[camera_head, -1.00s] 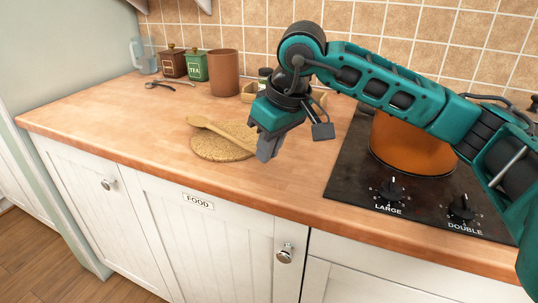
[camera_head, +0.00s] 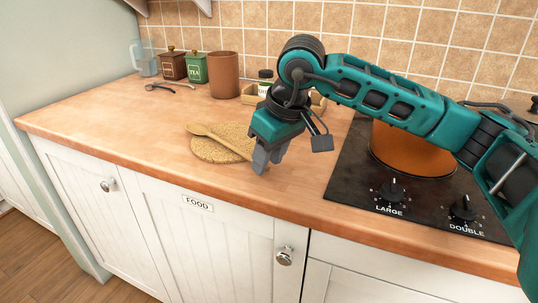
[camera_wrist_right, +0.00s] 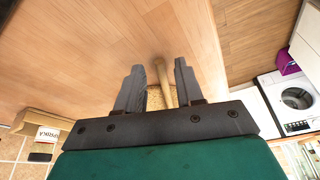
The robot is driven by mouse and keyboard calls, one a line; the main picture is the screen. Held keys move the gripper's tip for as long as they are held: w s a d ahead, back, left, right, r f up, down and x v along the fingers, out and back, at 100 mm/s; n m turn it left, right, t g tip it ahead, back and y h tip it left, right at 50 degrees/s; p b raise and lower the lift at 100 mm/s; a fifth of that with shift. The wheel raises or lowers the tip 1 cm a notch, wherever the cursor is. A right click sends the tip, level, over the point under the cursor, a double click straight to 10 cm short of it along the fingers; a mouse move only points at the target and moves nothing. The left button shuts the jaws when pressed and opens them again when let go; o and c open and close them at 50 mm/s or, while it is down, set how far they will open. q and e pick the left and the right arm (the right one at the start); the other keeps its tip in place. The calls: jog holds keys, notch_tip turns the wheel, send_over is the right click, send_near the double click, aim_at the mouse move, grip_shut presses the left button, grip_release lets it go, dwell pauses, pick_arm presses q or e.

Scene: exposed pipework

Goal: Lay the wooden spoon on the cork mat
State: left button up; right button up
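The wooden spoon (camera_head: 213,136) lies across the round cork mat (camera_head: 207,153) on the wooden counter. Its bowl is at the mat's far left edge and its handle runs right toward my right gripper (camera_head: 268,161). In the right wrist view, my right gripper (camera_wrist_right: 158,68) is open, with its fingers apart on either side of the spoon handle (camera_wrist_right: 163,84). A gap shows between the handle and each finger. Part of the mat (camera_wrist_right: 153,99) shows behind the handle. The gripper hides the mat's right side in the head view. My left gripper is not in view.
A black hob (camera_head: 350,177) with an orange pot (camera_head: 405,150) is at the right. A brown canister (camera_head: 223,75), a green tea tin (camera_head: 194,68), a brown tin (camera_head: 172,65) and a glass jug (camera_head: 145,58) stand at the back. The counter left of the mat is clear.

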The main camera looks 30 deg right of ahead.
jog(key=shift+r, duration=0.3)
jog(key=p+v, duration=0.2)
jog(key=v, duration=0.9)
jog(key=shift+s+r, duration=0.15)
jog(key=shift+r, duration=0.15)
